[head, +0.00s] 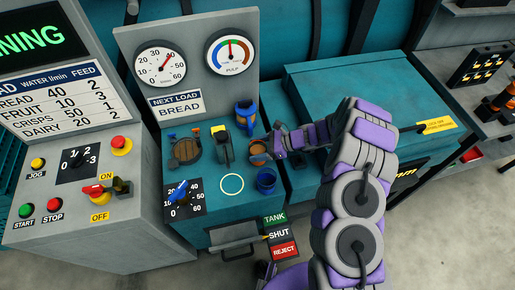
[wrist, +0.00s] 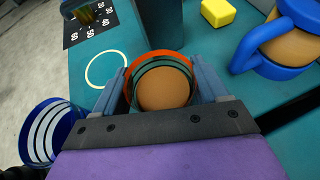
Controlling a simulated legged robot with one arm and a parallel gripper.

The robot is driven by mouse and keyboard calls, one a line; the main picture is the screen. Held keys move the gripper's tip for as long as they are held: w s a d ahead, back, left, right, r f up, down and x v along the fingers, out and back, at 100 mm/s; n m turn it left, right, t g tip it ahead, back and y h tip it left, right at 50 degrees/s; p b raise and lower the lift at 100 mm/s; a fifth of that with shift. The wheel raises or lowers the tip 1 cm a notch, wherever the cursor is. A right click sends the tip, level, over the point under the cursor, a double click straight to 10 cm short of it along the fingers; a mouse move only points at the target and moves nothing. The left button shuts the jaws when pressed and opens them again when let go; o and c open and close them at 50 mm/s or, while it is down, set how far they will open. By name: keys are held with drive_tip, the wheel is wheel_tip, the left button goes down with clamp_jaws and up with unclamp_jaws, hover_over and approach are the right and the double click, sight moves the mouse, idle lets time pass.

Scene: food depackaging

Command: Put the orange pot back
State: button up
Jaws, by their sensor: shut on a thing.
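The orange pot (wrist: 160,57) is between the two fingers of my gripper (wrist: 161,88) in the wrist view. It has an orange rim, dark bands inside and a brown filling. In the head view the orange pot (head: 258,147) is at the tip of my gripper (head: 268,146), over the teal bench top, right of the lever. Its base is hidden, so I cannot tell whether it touches the bench. A white ring (head: 231,184) is marked on the bench to the front left of the pot, and it looks empty; the ring also shows in the wrist view (wrist: 87,76).
A blue pot (head: 267,182) stands just in front of the gripper. A blue-handled vessel with brown contents (head: 246,116) stands behind it. A yellow block (wrist: 217,12) is nearby.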

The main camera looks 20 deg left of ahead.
drive_tip(key=o, duration=1.1)
drive_tip(key=shift+o, duration=0.2)
drive_tip(key=p+v, duration=0.1)
drive_tip(key=v, duration=1.1)
drive_tip(key=shift+p, duration=0.3)
drive_tip(key=shift+r, duration=0.1)
